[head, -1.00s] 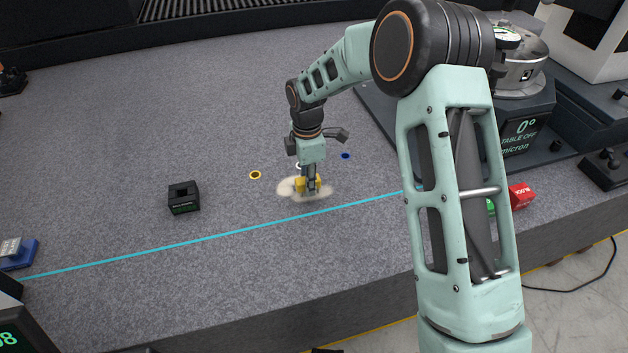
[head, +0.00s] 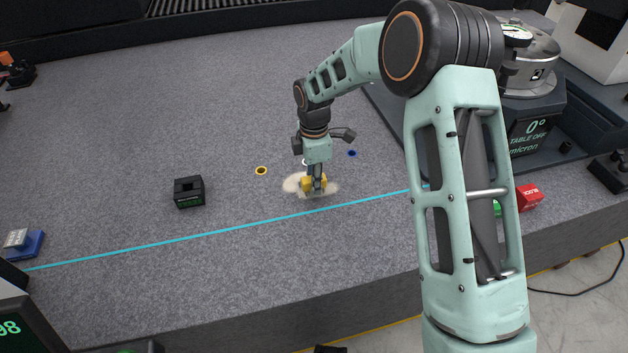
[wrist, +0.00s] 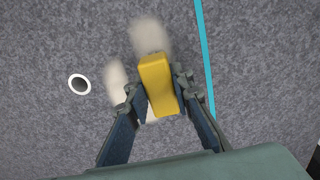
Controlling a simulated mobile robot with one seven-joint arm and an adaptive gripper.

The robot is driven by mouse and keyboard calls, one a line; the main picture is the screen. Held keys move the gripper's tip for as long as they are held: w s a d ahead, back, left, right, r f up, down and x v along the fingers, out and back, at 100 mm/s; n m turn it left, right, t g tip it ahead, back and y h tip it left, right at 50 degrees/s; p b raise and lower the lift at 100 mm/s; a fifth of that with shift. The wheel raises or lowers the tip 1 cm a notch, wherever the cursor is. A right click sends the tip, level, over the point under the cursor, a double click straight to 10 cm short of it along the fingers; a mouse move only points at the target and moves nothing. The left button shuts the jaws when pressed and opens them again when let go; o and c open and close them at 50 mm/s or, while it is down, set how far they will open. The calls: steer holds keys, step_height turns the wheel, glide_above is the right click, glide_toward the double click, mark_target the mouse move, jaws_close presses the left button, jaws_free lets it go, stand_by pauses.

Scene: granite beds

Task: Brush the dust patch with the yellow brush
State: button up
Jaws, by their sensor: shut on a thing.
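The yellow brush (head: 308,184) is held in my gripper (head: 314,188), low over the grey granite bed. In the wrist view the yellow brush (wrist: 157,82) sits between the two fingers of my gripper (wrist: 160,97), which are shut on it. The pale dust patch (head: 294,181) lies on the granite under and around the brush, showing on both sides of it. In the wrist view the dust patch (wrist: 148,32) shows beyond the brush and to its left. The brush's underside is hidden, so I cannot tell if it touches the surface.
A cyan line (head: 220,232) runs along the bed in front of the patch. A black box (head: 188,192) and a yellow ring (head: 261,170) lie to the left, a blue mark (head: 352,153) behind right. A red block (head: 528,197) is at the right. The bed's left middle is clear.

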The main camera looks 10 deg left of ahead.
steer(key=shift+f, duration=0.15)
steer(key=shift+d, duration=0.1)
steer(key=shift+w+d, duration=0.25)
steer(key=shift+d, duration=0.25)
steer(key=shift+w+d, duration=0.25)
steer(key=shift+d, duration=0.2)
steer(key=shift+s+a, duration=0.3)
steer(key=shift+a, duration=0.25)
steer(key=shift+s+a, duration=0.25)
steer(key=shift+a, duration=0.25)
steer(key=shift+w+d+p, duration=0.2)
steer(key=shift+w+d, duration=0.1)
steer(key=shift+d, duration=0.25)
steer(key=shift+w+d+p, duration=0.15)
steer(key=shift+w+d, duration=0.1)
steer(key=shift+d, duration=0.3)
steer(key=shift+s+a+f, duration=0.1)
steer(key=shift+s+a, duration=0.2)
steer(key=shift+a, duration=0.25)
steer(key=shift+s+a, duration=0.3)
steer(key=shift+a, duration=0.25)
steer(key=shift+w+d, duration=0.3)
steer(key=shift+d, duration=0.25)
steer(key=shift+w+d, duration=0.25)
steer(key=shift+d, duration=0.3)
steer(key=shift+s+a, duration=0.25)
steer(key=shift+a, duration=0.35)
steer(key=shift+s+a, duration=0.25)
steer(key=shift+a, duration=0.3)
